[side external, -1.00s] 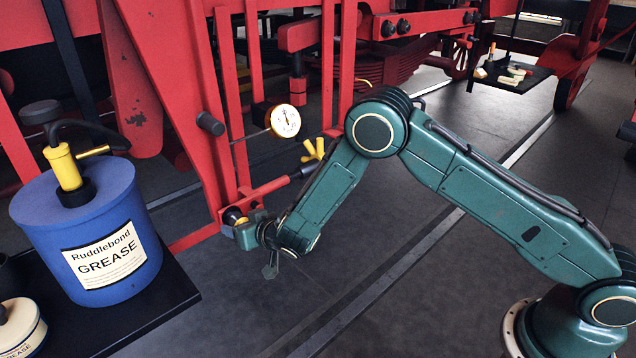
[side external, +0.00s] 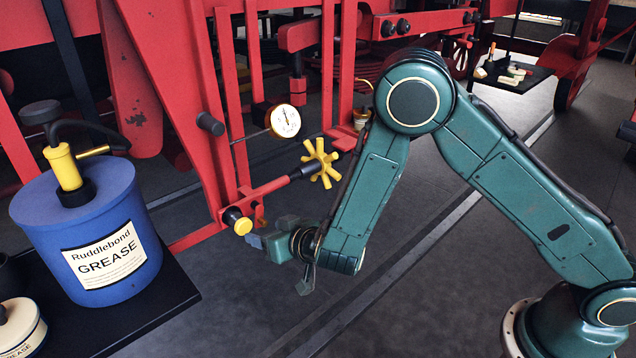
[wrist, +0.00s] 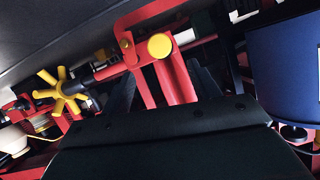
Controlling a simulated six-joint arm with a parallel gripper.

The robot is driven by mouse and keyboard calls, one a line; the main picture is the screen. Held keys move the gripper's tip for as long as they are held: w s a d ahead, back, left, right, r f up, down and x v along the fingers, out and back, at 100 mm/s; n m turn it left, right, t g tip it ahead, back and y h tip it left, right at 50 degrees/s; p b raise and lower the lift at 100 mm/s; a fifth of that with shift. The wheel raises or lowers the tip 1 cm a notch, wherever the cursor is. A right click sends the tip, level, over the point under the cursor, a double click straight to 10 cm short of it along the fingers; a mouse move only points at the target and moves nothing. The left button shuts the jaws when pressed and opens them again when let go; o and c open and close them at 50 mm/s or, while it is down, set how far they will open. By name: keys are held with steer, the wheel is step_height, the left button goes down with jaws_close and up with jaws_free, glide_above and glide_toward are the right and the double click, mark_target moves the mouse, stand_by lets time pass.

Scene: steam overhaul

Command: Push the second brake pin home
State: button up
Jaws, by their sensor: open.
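A brake pin with a round yellow head (side external: 238,220) sits in the end of the red brake linkage (side external: 262,192). In the wrist view its yellow head (wrist: 159,46) faces me, at the upper middle. How deep its shank sits is hidden. My gripper (side external: 268,234) is open and empty, just right of and slightly below the pin head, apart from it.
A yellow spoked handwheel (side external: 320,164) is on a black-ended rod right of the pin. A dial gauge (side external: 285,121) hangs above. A blue grease drum (side external: 85,235) stands on a black shelf (side external: 150,315) at left. The floor below and right of my gripper is clear.

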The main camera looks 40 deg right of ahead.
steer(key=shift+v, duration=1.05)
steer(key=s+d+r+m+g+h, duration=0.2)
steer(key=s+d+r, duration=0.2)
steer(key=d+r, duration=0.3)
steer(key=s+d+r+m+g+h, duration=0.1)
steer(key=s+d+r+g+h, duration=0.15)
steer(key=d+r, duration=0.55)
steer(key=s+d+r+n+g+y, duration=0.1)
steer(key=s+r+n, duration=0.1)
steer(key=s, duration=1)
steer(key=s+d+r+n+g+y, duration=0.1)
steer(key=s+r, duration=0.4)
steer(key=s, duration=0.8)
steer(key=shift+s+n+g+y, duration=0.3)
steer(key=shift+n+g+y, duration=0.3)
steer(key=shift+g+y, duration=0.15)
